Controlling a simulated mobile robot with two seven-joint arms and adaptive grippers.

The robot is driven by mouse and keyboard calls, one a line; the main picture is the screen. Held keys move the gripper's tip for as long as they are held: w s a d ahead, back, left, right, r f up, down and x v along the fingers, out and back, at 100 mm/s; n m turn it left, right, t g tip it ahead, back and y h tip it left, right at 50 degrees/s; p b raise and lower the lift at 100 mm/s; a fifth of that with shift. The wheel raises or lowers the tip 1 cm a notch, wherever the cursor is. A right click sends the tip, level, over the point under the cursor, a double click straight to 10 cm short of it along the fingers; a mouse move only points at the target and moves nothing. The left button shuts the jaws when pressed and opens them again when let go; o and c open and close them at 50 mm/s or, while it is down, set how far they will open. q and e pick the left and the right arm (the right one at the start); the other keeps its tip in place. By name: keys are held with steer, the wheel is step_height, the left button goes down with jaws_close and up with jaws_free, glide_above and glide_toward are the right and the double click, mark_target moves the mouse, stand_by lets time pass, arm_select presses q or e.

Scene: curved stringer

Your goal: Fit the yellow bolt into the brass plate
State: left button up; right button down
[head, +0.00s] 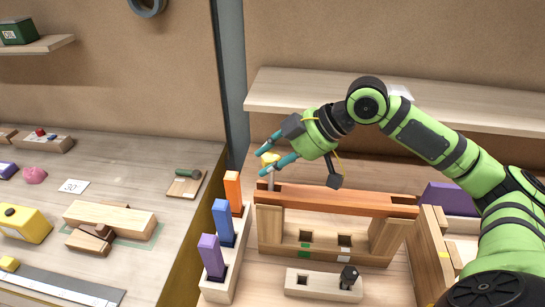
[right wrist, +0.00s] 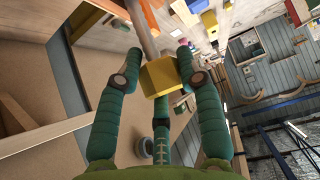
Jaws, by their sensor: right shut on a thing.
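My right gripper (head: 268,158) is shut on the yellow bolt (head: 270,159). The bolt has a blocky yellow head and a pale shaft pointing down toward the left end of a reddish-brown beam (head: 340,201). I cannot tell whether the shaft tip touches the beam. In the right wrist view the yellow bolt head (right wrist: 159,76) sits between the green fingers (right wrist: 160,72), with the shaft running away from me. I cannot make out a brass plate for certain; the area at the shaft's tip is small and partly hidden. My left gripper is not in view.
The beam rests on a wooden frame (head: 270,232) with square holes. Orange (head: 232,190), blue (head: 223,222) and purple (head: 211,255) blocks stand in a rack to its left. A shelf (head: 300,92) runs behind.

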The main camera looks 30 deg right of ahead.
mark_target(273, 191)
steer(key=shift+f+b, duration=1.2)
steer(key=shift+f, duration=0.95)
steer(key=shift+r, duration=0.1)
steer(key=shift+r+p, duration=2.85)
steer(key=shift+p, duration=0.25)
steer(key=shift+p, duration=0.45)
steer(key=shift+p, duration=0.7)
steer(key=shift+f+b, duration=0.95)
steer(key=shift+f, duration=1.05)
